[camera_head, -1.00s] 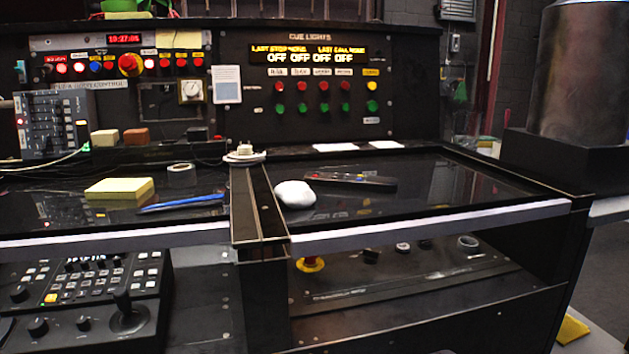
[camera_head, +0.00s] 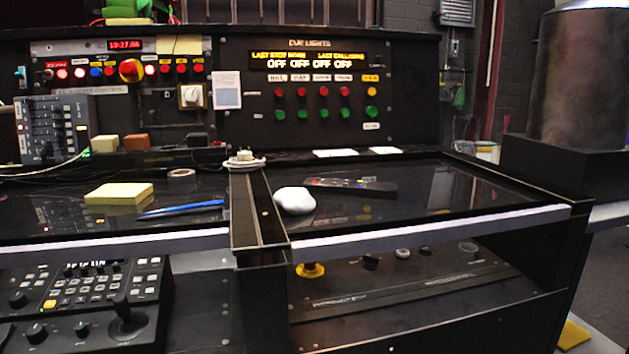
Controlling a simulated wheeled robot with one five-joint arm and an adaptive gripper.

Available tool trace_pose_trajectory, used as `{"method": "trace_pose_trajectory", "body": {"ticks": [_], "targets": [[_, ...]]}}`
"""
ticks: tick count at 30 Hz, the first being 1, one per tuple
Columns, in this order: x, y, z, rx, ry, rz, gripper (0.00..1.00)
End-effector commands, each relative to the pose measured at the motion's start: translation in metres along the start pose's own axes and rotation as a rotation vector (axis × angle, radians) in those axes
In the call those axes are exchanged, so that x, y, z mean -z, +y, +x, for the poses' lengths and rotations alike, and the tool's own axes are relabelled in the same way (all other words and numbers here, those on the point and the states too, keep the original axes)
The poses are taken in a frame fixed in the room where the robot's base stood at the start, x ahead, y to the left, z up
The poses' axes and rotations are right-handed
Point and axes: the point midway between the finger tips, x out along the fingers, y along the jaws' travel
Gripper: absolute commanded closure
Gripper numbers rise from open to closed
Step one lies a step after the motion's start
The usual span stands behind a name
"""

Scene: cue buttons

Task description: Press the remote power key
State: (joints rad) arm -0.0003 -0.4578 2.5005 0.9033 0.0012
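A slim black remote (camera_head: 352,186) lies flat on the dark glossy desk top, right of the centre divider. It has small keys, with a reddish spot near its middle; I cannot make out which one is the power key. A white rounded object (camera_head: 295,201), like a mouse, lies just left of the remote, close to its left end. My gripper is not in view.
A cue lights panel (camera_head: 312,92) with red and green buttons stands behind the desk. A yellow pad (camera_head: 119,193) and blue pen (camera_head: 181,208) lie left of the divider (camera_head: 250,205). A large metal cylinder (camera_head: 583,75) stands at right. Desk right of the remote is clear.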

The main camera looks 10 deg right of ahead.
Motion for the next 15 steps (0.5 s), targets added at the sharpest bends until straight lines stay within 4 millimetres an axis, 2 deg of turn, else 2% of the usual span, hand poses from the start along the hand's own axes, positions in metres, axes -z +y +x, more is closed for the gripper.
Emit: {"method": "trace_pose_trajectory", "body": {"ticks": [2,13,15], "targets": [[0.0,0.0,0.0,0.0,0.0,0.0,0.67],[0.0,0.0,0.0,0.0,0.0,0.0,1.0],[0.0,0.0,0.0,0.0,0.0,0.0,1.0]]}}
